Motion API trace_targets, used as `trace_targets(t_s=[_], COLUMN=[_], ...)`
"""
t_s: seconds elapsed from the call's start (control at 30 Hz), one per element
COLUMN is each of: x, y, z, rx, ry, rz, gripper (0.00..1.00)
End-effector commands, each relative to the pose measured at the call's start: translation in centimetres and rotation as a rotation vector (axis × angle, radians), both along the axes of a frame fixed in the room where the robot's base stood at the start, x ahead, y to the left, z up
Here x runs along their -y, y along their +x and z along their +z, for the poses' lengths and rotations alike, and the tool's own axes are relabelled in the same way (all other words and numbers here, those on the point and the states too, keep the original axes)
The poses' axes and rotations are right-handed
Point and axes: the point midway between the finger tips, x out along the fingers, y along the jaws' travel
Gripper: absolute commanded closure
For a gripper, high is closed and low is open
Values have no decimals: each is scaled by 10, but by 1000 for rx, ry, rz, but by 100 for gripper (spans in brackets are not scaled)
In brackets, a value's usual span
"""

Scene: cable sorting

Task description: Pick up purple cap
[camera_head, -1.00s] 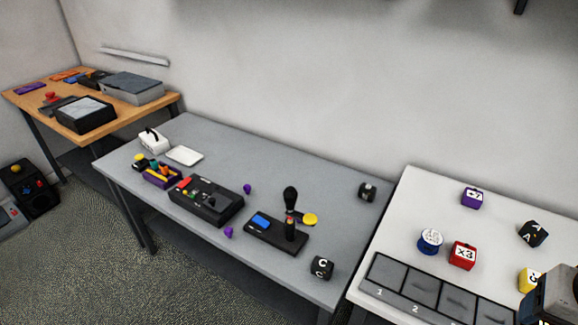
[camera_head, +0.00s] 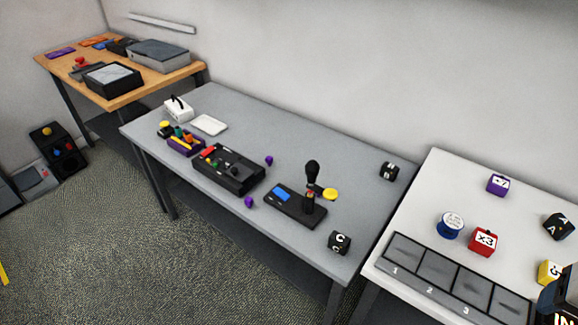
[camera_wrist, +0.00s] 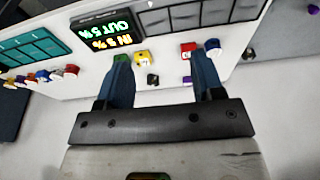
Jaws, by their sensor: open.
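Two small purple caps lie on the grey table in the head view. One purple cap (camera_head: 269,160) is behind the black control box, and the other purple cap (camera_head: 249,202) is at its front right corner. Neither can be made out for sure in the wrist view. My gripper (camera_wrist: 166,52) is open, with two blue fingers wide apart and nothing held between them. It hangs over the white table area, away from the caps. In the head view only a dark part of my arm shows at the lower right edge.
On the grey table (camera_head: 330,130) stand a black control box (camera_head: 232,170), a joystick base (camera_head: 290,207), a yellow disc (camera_head: 330,194) and dark cubes. The white table (camera_head: 420,185) holds a numbered tray (camera_head: 408,284) and coloured cubes. A lit display (camera_wrist: 108,34) shows in the wrist view.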

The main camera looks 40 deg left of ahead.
Motion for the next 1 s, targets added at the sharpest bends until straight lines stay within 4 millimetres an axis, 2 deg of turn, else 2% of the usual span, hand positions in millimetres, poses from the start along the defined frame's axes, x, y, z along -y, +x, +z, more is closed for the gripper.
trace_targets(t_s=[0.4, 0.47, 0.77, 1.0], x=[0, 0, 0, -11], y=[0, 0, 1, 20], z=[0, 0, 0, 4], rx=[0, 0, 0, -4], ry=[0, 0, -1, -5], rz=[0, 0, 3, 62], gripper=[38, 45, 45, 45])
